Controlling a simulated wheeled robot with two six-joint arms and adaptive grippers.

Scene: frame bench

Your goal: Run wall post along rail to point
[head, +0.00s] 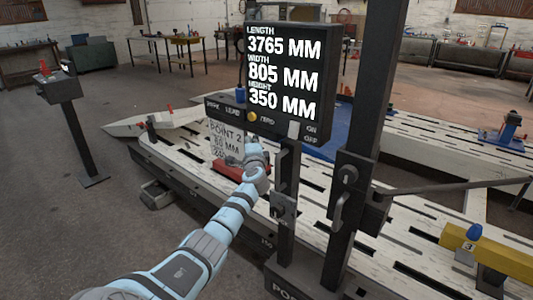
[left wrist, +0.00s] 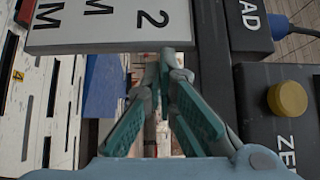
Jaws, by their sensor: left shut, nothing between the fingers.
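The dark wall post (head: 358,115) stands upright at the near side of the frame bench, with a base lettered "PO" at the bottom. A handle (head: 340,210) sits on it. A display (head: 288,75) beside it reads length 3765, width 805, height 350 mm. My left gripper (head: 254,152) is just below the display's button panel, fingertips together and empty (left wrist: 165,62). A yellow knob (left wrist: 287,98) is right of it. My right gripper is out of view.
The slotted white bench (head: 180,150) runs behind the post. A dark scale rail (head: 225,222) runs along its near side. A red-topped stand (head: 60,88) is at left, with open floor between.

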